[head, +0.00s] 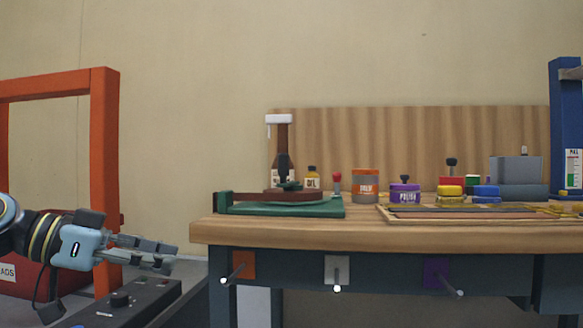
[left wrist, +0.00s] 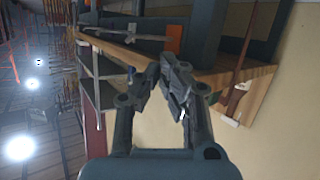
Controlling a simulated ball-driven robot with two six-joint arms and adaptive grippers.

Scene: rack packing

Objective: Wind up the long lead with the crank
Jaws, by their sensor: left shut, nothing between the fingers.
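A green-based device (head: 300,209) stands at the left end of the workbench. It has a brown arm lying along it, a dark round part and a brown upright with a white top (head: 278,119); this may be the crank winder. I cannot make out a long lead. My left gripper (head: 163,256) is shut and empty, left of the bench and below its top, apart from the device. In the left wrist view its fingertips (left wrist: 172,86) meet in front of the bench edge; a brown bar with a white end (left wrist: 230,119) shows beyond. My right gripper is not in view.
The wooden bench top (head: 215,229) holds jars, bottles and a shallow tray (head: 390,218) to the right. Pegs stick out of the bench front. An orange frame (head: 104,150) and a red box (head: 25,280) stand at the left. A dark knobbed panel (head: 140,295) lies below my gripper.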

